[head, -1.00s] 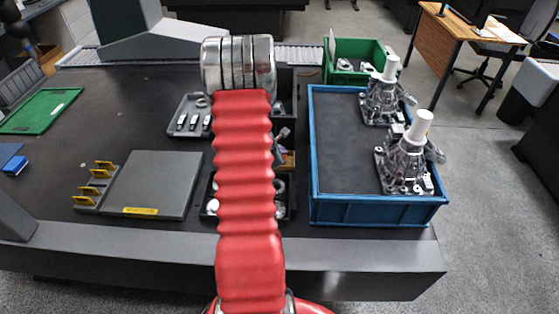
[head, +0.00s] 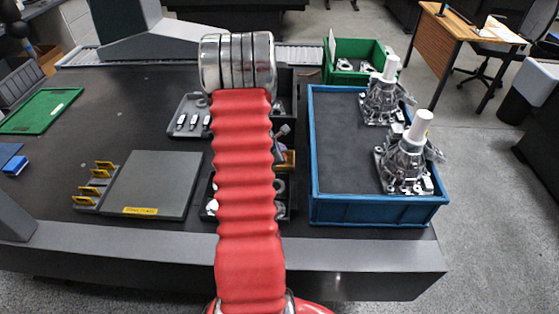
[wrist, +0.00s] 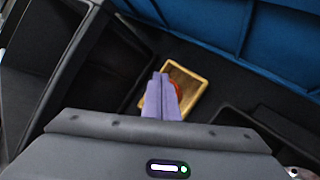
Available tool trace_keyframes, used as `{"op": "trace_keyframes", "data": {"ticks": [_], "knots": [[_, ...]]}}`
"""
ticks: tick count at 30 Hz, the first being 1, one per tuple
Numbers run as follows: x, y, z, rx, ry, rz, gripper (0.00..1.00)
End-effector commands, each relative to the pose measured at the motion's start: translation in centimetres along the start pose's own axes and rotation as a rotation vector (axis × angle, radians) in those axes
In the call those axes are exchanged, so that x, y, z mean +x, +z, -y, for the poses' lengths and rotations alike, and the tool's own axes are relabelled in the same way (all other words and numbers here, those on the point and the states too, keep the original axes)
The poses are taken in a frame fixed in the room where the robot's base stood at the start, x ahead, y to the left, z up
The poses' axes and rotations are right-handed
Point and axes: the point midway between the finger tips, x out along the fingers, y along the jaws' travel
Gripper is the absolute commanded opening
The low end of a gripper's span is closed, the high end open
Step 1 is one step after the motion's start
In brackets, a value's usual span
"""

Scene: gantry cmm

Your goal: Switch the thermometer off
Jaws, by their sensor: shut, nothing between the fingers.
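I cannot tell whether the fingertips touch the red part. In the head view, a yellow edge, likely of the same device (head: 290,160), shows right of my red arm.
A blue crate (head: 380,212) with two metal housings stands right of the dark tray. A grey tray of small parts (head: 186,104) and a grey plate (head: 150,185) lie to the left. A green crate (head: 375,72) is behind. The table's left middle is clear.

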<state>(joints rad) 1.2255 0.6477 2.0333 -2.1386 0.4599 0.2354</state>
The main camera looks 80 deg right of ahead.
Motion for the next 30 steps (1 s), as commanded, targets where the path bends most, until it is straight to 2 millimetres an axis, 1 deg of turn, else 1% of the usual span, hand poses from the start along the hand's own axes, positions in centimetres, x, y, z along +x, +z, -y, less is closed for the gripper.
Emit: {"op": "trace_keyframes", "data": {"ticks": [10, 30], "knots": [[-0.3, 0.3, -0.3, 0.002, 0.000, 0.001, 0.00], [-3.6, 2.7, -2.6, 0.001, 0.001, 0.001, 0.00]]}}
